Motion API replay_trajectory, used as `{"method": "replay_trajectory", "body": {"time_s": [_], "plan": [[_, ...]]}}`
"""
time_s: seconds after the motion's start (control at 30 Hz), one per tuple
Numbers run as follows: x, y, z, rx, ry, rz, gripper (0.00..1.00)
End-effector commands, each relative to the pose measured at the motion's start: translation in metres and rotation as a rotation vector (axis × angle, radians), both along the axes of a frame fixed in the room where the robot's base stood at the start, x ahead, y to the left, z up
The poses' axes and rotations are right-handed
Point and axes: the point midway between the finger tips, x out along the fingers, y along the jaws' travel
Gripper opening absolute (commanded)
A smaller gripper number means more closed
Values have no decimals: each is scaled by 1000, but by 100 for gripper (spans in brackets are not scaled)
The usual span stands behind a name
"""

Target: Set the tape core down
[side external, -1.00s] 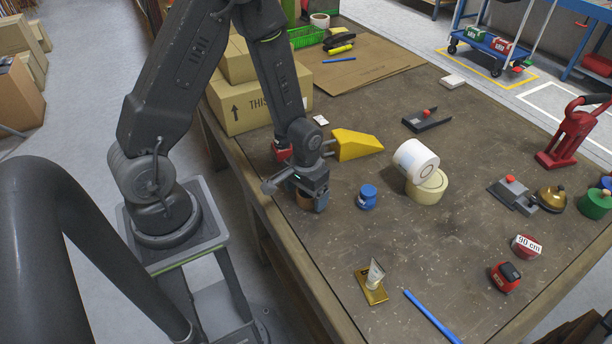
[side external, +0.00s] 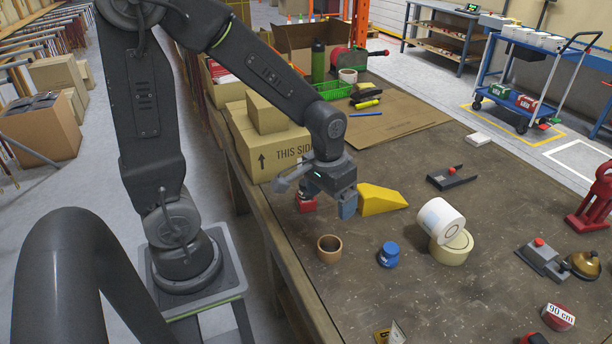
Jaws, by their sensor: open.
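The tape core (side external: 329,249) is a short brown ring standing on the brown table near its left edge, with its open top showing. My gripper (side external: 326,205) is above the table, up and behind the core in the picture, clear of it. The gripper is open and empty. Its near finger shows most; the other is partly hidden.
A yellow wedge (side external: 380,199) and a small red object (side external: 305,202) are near my gripper. Cardboard boxes (side external: 268,148) stand behind.

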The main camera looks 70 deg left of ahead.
Motion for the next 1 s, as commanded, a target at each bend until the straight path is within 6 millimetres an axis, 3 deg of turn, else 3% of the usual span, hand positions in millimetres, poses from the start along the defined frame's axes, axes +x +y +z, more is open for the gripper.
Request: {"method": "replay_trajectory", "body": {"time_s": [0.03, 0.2, 0.4, 0.6, 1.0], "plan": [[-6, -6, 22, 8, -51, -27, 89], [-34, -22, 79, 29, -189, -116, 89], [-72, -35, 120, 50, -320, -200, 89], [-91, -39, 134, 59, -377, -237, 89], [-93, -39, 136, 59, -381, -241, 89]]}}
